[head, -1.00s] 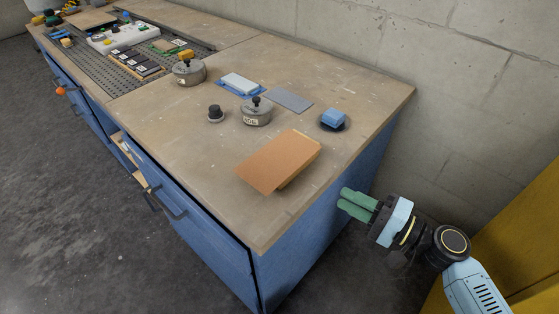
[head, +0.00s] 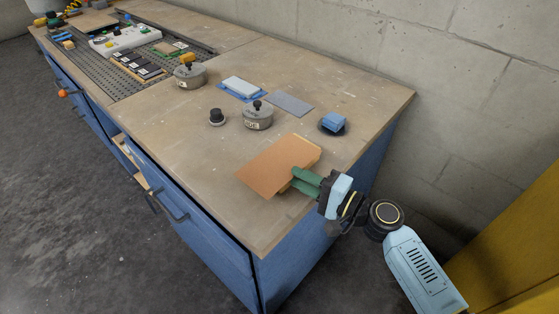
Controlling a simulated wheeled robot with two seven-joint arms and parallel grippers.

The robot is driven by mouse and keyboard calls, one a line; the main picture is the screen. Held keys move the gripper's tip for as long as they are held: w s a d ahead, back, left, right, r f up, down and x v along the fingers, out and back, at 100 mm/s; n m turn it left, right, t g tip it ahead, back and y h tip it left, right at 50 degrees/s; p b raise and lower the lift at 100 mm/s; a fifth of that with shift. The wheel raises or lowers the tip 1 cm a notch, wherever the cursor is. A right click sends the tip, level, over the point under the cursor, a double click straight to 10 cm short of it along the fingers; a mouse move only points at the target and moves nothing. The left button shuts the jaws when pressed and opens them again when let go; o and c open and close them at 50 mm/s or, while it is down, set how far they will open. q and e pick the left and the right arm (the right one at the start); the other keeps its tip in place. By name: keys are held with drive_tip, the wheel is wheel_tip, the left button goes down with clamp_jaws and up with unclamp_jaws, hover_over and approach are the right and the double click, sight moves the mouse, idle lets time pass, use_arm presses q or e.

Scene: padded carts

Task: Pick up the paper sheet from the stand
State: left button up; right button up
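The paper sheet (head: 272,167) is an orange-brown rectangle near the front right corner of the bench top. It lies tilted on a pale wooden stand (head: 315,158), of which only a strip along the right edge shows. My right gripper (head: 292,177) has reached in from the right, its two green fingers at the sheet's right edge. The fingers look a little apart, one above the other in the picture. Whether the sheet's edge lies between them is unclear. My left gripper is not in view.
Behind the sheet stand a lidded grey pot (head: 257,117), a black-knobbed weight (head: 216,117), a grey flat plate (head: 290,103) and a blue block on a dark round base (head: 332,123). The bench (head: 215,215) has blue drawers; a concrete wall rises behind.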

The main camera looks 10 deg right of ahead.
drive_tip(key=shift+c, duration=0.2)
clamp_jaws()
drive_tip(key=shift+r, duration=0.1)
